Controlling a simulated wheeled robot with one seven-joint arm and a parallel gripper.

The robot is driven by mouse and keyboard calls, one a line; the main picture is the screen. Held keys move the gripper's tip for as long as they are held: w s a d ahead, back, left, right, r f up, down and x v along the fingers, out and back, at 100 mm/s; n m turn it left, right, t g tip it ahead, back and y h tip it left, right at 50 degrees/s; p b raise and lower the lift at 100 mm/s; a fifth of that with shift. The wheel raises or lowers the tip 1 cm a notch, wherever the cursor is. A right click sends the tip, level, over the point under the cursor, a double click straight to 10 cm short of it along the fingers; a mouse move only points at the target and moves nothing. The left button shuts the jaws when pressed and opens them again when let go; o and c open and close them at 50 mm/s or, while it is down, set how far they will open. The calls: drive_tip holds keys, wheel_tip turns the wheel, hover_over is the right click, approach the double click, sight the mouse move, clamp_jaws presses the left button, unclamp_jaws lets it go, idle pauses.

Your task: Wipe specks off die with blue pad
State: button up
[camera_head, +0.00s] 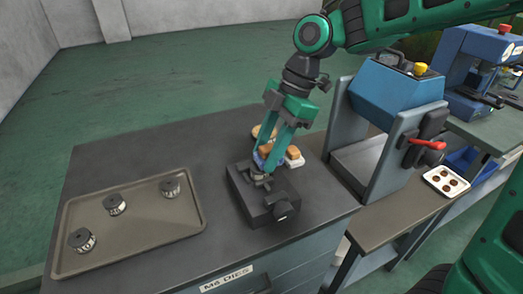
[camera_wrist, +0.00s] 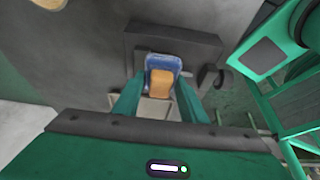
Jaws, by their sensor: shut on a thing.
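My gripper (camera_head: 266,152) is shut on the tan handle (camera_wrist: 160,84) of the blue pad (camera_wrist: 164,62), between its two green fingers. The pad (camera_head: 258,160) is at the far part of a dark block (camera_head: 262,204) on the bench. A small round metal piece, apparently the die (camera_head: 262,181), shows at the block's top just in front of the pad. I cannot tell whether the pad touches it. Specks are too small to make out. In the wrist view the pad hides the die, and the dark block (camera_wrist: 205,42) lies behind the pad.
A brown tray (camera_head: 150,232) with three round metal dies (camera_head: 116,204) lies on the left of the bench. A tan-topped white item (camera_head: 294,157) stands behind the block. A blue machine (camera_head: 392,95) with a red lever stands at right. Bench between tray and block is clear.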

drive_tip(key=shift+s+r, duration=0.1)
drive_tip(key=shift+r, duration=3.9)
drive_tip(key=shift+a, duration=0.1)
